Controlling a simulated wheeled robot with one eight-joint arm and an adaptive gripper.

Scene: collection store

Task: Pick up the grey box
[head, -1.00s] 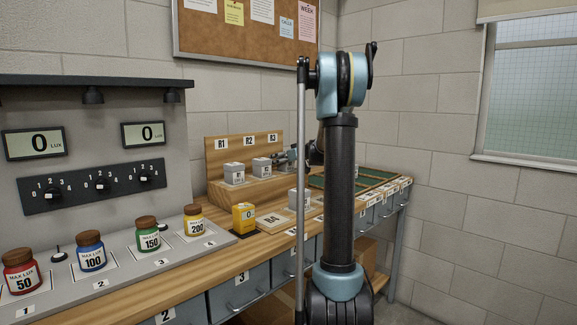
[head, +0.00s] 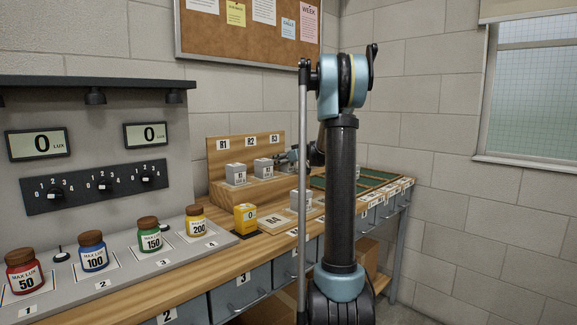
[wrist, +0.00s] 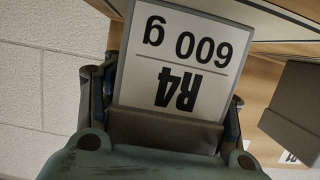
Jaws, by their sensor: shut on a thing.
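My gripper (wrist: 163,110) is shut on a grey box (wrist: 180,52) in the wrist view. The box's white label reads R4 and 600 g and appears upside down. A finger lies along each side of the box. In the head view my gripper (head: 287,158) is small, by the right end of the wooden stepped rack (head: 218,148) marked R1, R2 and R3. The held box cannot be made out clearly there. Whether it touches a surface below cannot be told.
Similar grey boxes stand on the rack at R1 (head: 236,174) and R2 (head: 263,168). A yellow block (head: 245,218) and several lidded jars stand left. A dark box (wrist: 294,108) is right in the wrist view.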

